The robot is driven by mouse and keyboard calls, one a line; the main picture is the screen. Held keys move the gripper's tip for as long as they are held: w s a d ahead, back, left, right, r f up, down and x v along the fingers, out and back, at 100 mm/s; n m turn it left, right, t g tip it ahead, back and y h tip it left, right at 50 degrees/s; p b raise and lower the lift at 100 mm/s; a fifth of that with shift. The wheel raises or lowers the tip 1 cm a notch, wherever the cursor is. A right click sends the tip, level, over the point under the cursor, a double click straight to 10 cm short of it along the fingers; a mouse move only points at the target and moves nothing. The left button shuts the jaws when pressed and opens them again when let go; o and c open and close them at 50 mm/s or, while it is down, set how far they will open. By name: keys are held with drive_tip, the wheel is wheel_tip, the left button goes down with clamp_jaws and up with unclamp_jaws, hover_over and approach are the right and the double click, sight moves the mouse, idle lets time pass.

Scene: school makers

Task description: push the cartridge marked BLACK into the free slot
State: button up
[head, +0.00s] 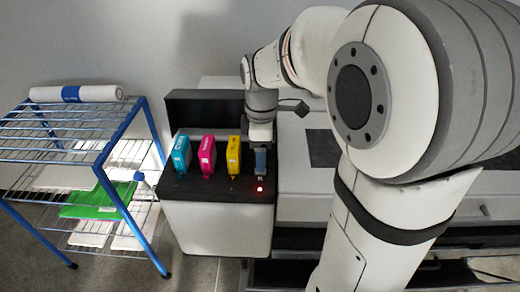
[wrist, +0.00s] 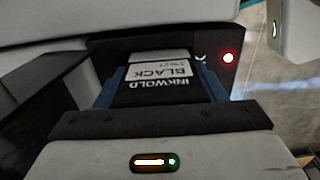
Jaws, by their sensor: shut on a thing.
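The BLACK cartridge (wrist: 160,78) shows in the wrist view, dark with a pale label band reading INKWOLD BLACK. My gripper (wrist: 160,90) is shut on it, with one blue finger on each side. In the head view my gripper (head: 261,160) points down at the right end of the cartridge row, over the slot marked K, and hides most of the cartridge. I cannot tell how deep its lower end sits. A red light (head: 260,189) glows beside this slot; it also shows in the wrist view (wrist: 228,57).
Cyan (head: 181,153), magenta (head: 207,156) and yellow (head: 233,155) cartridges stand upright left of my gripper, the yellow one close by. A raised black lid (head: 203,106) stands behind them. A blue wire rack (head: 125,150) with papers stands at the left.

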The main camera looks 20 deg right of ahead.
drive_tip(key=o, duration=1.1)
drive_tip(key=shift+o, duration=0.2)
drive_tip(key=shift+r, duration=0.1)
